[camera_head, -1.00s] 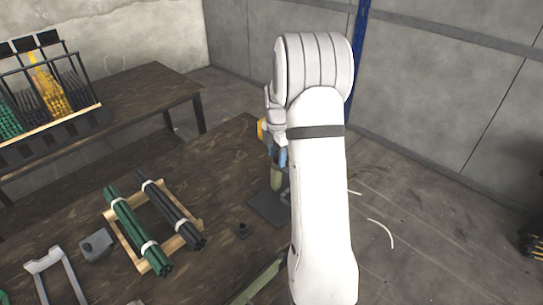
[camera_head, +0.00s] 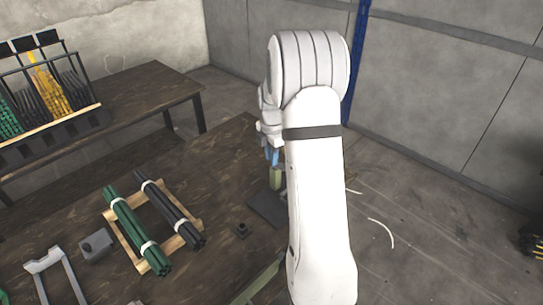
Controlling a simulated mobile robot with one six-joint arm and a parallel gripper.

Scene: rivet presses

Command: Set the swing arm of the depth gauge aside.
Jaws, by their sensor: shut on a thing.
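The depth gauge has a dark flat base plate (camera_head: 266,208) at the right end of the near table and a green post (camera_head: 277,178) standing on it. A small blue part (camera_head: 271,156) shows just above the post, beside my arm. My gripper (camera_head: 270,139) is over the gauge, mostly hidden by my own white arm. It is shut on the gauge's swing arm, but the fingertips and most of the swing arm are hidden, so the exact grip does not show.
A wooden rack (camera_head: 184,234) with green and black rod bundles lies on the near table (camera_head: 205,170). A small dark part (camera_head: 241,230), a grey block (camera_head: 96,245) and a grey frame (camera_head: 45,264) lie nearby. A second table (camera_head: 150,90) holds a rod rack (camera_head: 60,118).

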